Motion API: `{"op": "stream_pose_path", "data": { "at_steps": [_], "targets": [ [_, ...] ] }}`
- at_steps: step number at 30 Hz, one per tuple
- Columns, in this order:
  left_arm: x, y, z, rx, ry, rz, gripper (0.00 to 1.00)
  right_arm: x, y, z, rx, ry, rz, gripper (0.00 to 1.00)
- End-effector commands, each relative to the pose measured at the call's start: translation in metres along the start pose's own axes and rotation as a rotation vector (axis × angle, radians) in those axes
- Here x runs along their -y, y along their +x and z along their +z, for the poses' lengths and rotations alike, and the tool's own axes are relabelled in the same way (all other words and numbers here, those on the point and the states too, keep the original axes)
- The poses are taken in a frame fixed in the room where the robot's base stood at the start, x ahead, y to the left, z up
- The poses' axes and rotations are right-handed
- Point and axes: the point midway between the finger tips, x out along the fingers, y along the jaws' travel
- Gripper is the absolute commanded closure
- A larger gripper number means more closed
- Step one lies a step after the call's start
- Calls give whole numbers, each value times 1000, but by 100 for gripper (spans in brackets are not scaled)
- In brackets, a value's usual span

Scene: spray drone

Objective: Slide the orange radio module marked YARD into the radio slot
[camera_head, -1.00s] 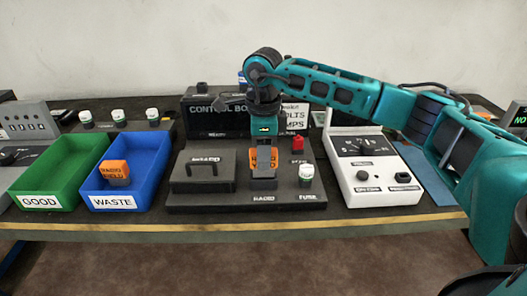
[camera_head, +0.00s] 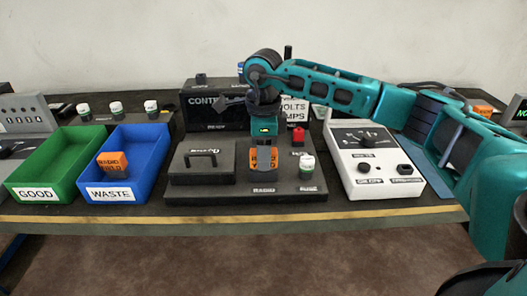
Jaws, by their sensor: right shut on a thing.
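An orange radio module (camera_head: 263,154) is in my right gripper (camera_head: 263,146), which points down over the dark control board (camera_head: 240,205) and is shut on it. The module is at the radio slot, directly behind the RADIO label (camera_head: 264,190). The fingers partly cover it, and its lettering is too small to read surely. The slot's mouth is hidden, so I cannot tell how deep the module sits. A second orange module (camera_head: 112,163) lies in the blue WASTE bin (camera_head: 150,180). My left gripper is not in view.
Left of the slot is a dark lid with a handle (camera_head: 202,165). Right of it stand a red part (camera_head: 298,136) and a white-topped fuse (camera_head: 307,165). A white meter box (camera_head: 370,175) is farther right. A green GOOD bin (camera_head: 75,165) is at left.

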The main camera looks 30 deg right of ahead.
Motion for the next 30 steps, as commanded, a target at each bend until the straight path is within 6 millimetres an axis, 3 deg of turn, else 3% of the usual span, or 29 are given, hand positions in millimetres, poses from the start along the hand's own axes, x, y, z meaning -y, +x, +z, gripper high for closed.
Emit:
{"op": "stream_pose_path", "data": {
  "at_steps": [6, 7, 15, 24, 30],
  "targets": [
    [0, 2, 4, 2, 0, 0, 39, 0, 6, 0, 0, 0, 0, 100],
    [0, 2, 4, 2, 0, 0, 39, 0, 5, 0, 1, 0, -1, 61],
    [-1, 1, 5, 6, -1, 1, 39, 0, 5, 0, 0, 0, 0, 35],
    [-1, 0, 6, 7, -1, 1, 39, 0, 5, 0, -1, 0, 0, 34],
    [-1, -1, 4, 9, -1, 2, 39, 1, -23, 0, 2, 0, -4, 34]
  ]
}}
